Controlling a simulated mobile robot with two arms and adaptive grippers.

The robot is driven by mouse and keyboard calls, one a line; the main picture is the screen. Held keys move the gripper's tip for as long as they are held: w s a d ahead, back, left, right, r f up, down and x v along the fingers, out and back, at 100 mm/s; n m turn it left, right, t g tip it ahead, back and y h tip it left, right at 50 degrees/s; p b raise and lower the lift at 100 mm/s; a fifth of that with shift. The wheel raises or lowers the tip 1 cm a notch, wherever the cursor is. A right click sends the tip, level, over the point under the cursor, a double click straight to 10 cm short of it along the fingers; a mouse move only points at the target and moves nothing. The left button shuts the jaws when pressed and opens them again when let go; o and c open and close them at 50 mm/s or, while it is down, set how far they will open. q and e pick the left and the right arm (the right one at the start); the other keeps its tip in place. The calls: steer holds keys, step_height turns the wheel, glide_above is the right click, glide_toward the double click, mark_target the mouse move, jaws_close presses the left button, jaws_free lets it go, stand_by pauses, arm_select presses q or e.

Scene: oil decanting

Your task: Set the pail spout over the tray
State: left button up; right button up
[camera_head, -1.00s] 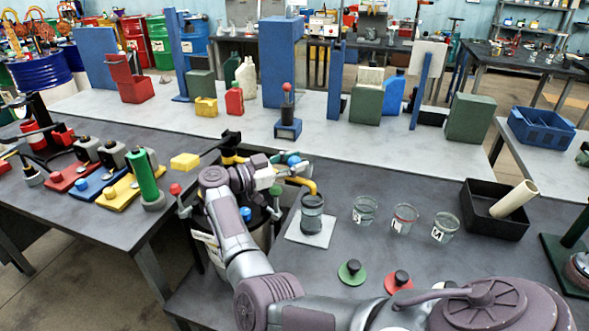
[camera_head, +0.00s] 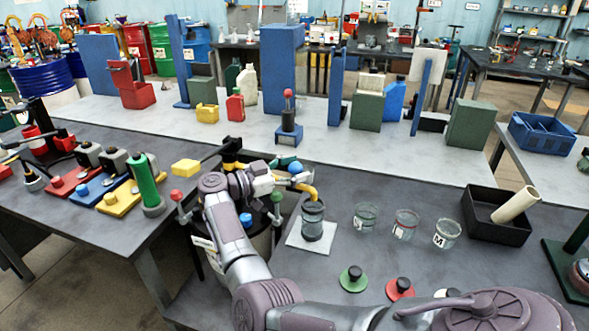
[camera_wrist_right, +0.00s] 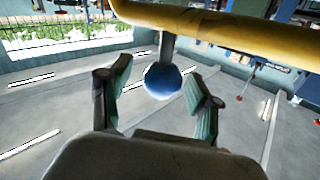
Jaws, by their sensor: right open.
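The pail (camera_head: 262,243) is partly hidden behind my right arm. Its yellow spout (camera_head: 307,188) bends down at the right, with its end close above a glass jar (camera_head: 313,222). The jar stands on a pale square pad (camera_head: 297,240). A black open tray (camera_head: 483,229) is further right. My right gripper (camera_head: 277,180) is at the spout, beside a blue knob (camera_head: 294,167). In the right wrist view the fingers (camera_wrist_right: 160,97) are apart on either side of the blue knob (camera_wrist_right: 162,80), below the yellow pipe (camera_wrist_right: 230,32). My left gripper is out of view.
Several glass jars (camera_head: 406,224) stand between the pad and the black tray, which holds a pale tube (camera_head: 515,204). Green (camera_head: 353,279) and red (camera_head: 400,288) round lids lie in front. Blocks and bottles stand on the pale table behind (camera_head: 240,155).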

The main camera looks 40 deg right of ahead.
steer(key=v, duration=1.2)
